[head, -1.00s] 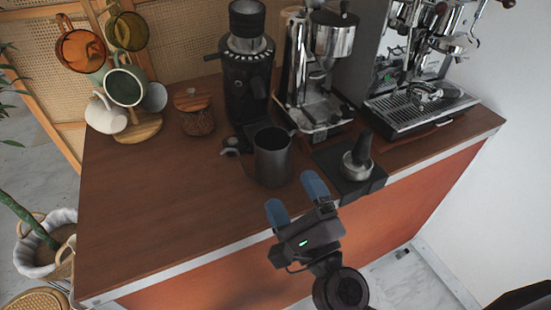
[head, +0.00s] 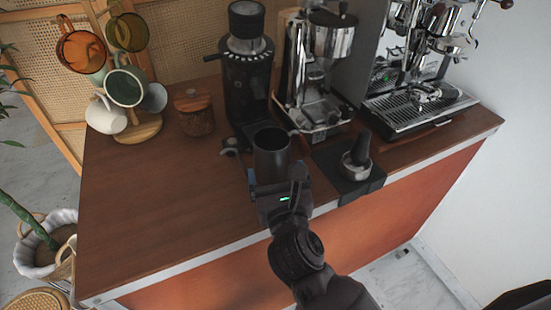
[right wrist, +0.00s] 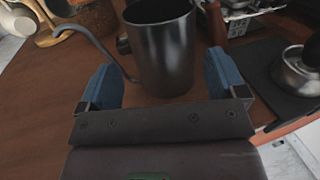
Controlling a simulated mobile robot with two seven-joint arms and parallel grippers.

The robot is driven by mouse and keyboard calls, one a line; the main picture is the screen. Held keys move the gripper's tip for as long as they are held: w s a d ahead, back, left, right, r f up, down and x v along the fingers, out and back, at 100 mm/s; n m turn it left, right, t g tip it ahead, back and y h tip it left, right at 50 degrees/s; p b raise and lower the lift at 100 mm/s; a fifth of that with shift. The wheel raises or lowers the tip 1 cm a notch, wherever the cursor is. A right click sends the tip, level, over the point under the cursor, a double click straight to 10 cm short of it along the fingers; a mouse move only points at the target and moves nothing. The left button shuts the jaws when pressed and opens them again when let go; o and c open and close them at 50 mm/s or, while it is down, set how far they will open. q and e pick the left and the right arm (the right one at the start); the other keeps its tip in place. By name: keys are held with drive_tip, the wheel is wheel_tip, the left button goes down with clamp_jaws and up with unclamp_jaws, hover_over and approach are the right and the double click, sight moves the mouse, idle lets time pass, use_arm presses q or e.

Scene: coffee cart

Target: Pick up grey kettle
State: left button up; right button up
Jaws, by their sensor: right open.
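The grey kettle (head: 271,156) stands upright on the wooden counter (head: 165,190), near its front edge and in front of the black grinder. In the right wrist view the kettle (right wrist: 163,48) has its thin curved spout to the left. My right gripper (head: 275,178) is at the near side of the kettle and partly hides its lower part. Its blue fingers are apart, one to each side of the kettle's lower body in the right wrist view (right wrist: 163,80). My left gripper is not in view.
A tamper (head: 357,158) stands on a black mat to the right of the kettle. The black grinder (head: 248,70) and a chrome grinder (head: 325,65) stand behind. A wooden-lidded jar (head: 195,112) and a mug tree (head: 143,126) are at the left. The front left counter is clear.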

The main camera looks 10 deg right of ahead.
sight(275, 164)
drive_tip(key=shift+w+d+f, duration=0.1)
drive_tip(key=shift+w+d, duration=0.05)
drive_tip(key=shift+w, duration=1.25)
drive_tip(key=shift+w+d+f, duration=0.1)
drive_tip(key=shift+w, duration=1.3)
drive_tip(key=shift+r, duration=0.1)
drive_tip(key=c, duration=0.9)
drive_tip(key=shift+r, duration=0.1)
